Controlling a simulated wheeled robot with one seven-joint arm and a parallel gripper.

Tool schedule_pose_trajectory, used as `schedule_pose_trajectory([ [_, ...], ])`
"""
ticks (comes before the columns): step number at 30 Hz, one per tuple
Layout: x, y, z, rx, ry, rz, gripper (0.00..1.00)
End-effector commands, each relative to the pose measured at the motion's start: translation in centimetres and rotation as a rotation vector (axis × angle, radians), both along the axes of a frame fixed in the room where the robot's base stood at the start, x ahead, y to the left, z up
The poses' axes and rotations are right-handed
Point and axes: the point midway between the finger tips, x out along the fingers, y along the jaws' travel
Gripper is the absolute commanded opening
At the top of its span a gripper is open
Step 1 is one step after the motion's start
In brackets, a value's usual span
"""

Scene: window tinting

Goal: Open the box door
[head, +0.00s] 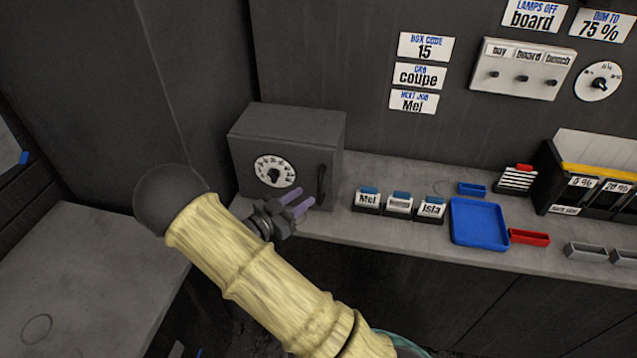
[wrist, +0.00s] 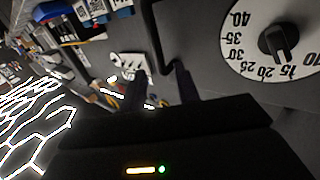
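The grey box (head: 285,150) stands on the bench against the wall, and its door looks shut. Its front has a white dial (head: 276,171) with a black knob, also large in the wrist view (wrist: 245,62); the knob's pointer appears to be at about 15. A dark vertical handle (head: 321,184) is at the right of the door; it also shows in the wrist view (wrist: 158,35). My gripper (head: 298,203) is in front of the door's lower right, near the handle. Its fingers (wrist: 161,80) are apart, with the handle appearing between their tips; contact cannot be told.
A wall sign (head: 426,47) reads "BOX CODE 15". Name-labelled holders (head: 399,204), a blue tray (head: 478,222) and a red tray (head: 529,237) stand on the bench right of the box. A dark wall is close on the left.

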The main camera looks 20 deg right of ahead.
Motion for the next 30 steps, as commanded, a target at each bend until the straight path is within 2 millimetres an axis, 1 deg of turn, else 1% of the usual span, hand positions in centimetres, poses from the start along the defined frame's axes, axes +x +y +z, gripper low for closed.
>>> schedule_pose_trajectory([
  [1,0.3,-0.9,0.2,-0.002,0.002,-0.003,0.32],
  [6,1.5,-3.7,0.2,-0.002,0.001,-0.003,0.32],
  [9,2.1,-5.0,0.2,-0.001,0.002,0.0,0.32],
  [12,2.6,-5.9,0.1,0.0,0.001,0.002,0.32],
  [16,2.9,-6.3,0.0,0.0,0.0,0.005,0.32],
  [23,2.9,-6.3,0.0,0.0,0.0,0.005,0.32],
  [26,2.9,-6.4,0.0,0.0,0.0,0.004,0.14],
  [28,2.9,-6.4,0.0,0.0,0.0,0.004,0.0],
  [30,2.9,-6.4,0.0,0.0,0.0,0.004,0.0],
])
